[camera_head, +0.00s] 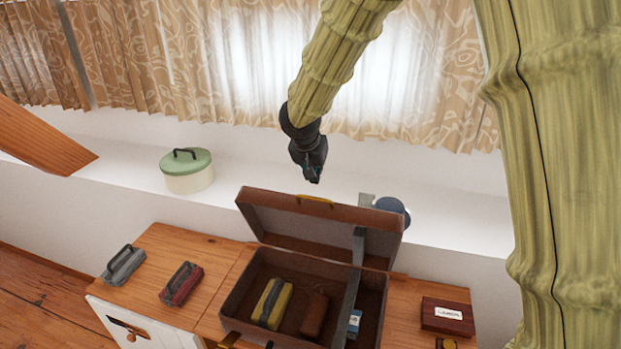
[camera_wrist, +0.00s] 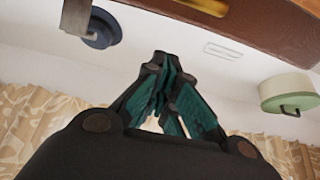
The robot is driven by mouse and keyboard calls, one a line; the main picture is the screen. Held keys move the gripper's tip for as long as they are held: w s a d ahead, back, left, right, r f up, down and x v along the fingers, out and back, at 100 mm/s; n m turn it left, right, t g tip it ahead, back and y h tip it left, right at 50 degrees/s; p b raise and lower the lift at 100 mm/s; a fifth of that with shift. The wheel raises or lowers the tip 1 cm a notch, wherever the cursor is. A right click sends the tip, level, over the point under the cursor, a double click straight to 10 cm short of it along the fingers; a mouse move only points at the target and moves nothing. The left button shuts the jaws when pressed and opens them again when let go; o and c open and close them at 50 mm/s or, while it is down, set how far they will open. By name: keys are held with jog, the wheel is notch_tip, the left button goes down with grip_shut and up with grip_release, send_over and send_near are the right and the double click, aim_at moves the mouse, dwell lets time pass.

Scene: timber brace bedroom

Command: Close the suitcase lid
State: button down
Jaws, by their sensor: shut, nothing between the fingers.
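The brown suitcase (camera_head: 228,305) stands on the wooden chest with its lid (camera_head: 275,220) raised at the back. A yellow handle (camera_head: 314,200) sits on the lid's upper edge. Inside lie a yellow bundle with a dark band and a brown block. My gripper (camera_head: 314,178) is shut and empty, pointing down just above the lid's upper edge in the picture; contact cannot be made out. In the wrist view the shut fingers (camera_wrist: 172,65) show below the lid edge (camera_wrist: 255,38) and its handle (camera_wrist: 208,6), apart from them in the picture.
A green-lidded pot (camera_head: 188,170) and a round blue object (camera_head: 392,206) stand on the white ledge behind. A grey strip (camera_head: 350,300) crosses the suitcase's right part. Grey (camera_head: 123,265) and red (camera_head: 181,284) handled objects lie left; a dark red box (camera_head: 447,315) lies right.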

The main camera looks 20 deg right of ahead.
aim_at(311, 202)
jog(key=shift+s+a+f+p, duration=0.1)
jog(key=shift+s+a+p, duration=0.35)
jog(key=shift+s, duration=0.2)
jog(key=shift+s+a+f+p, duration=0.1)
jog(key=shift+s+a+p, duration=0.25)
jog(key=shift+s, duration=0.25)
jog(key=shift+s+a+f, duration=0.2)
jog(key=shift+s+a, duration=0.05)
jog(key=shift+a, duration=0.1)
jog(key=shift+s, duration=0.2)
jog(key=shift+w, duration=0.1)
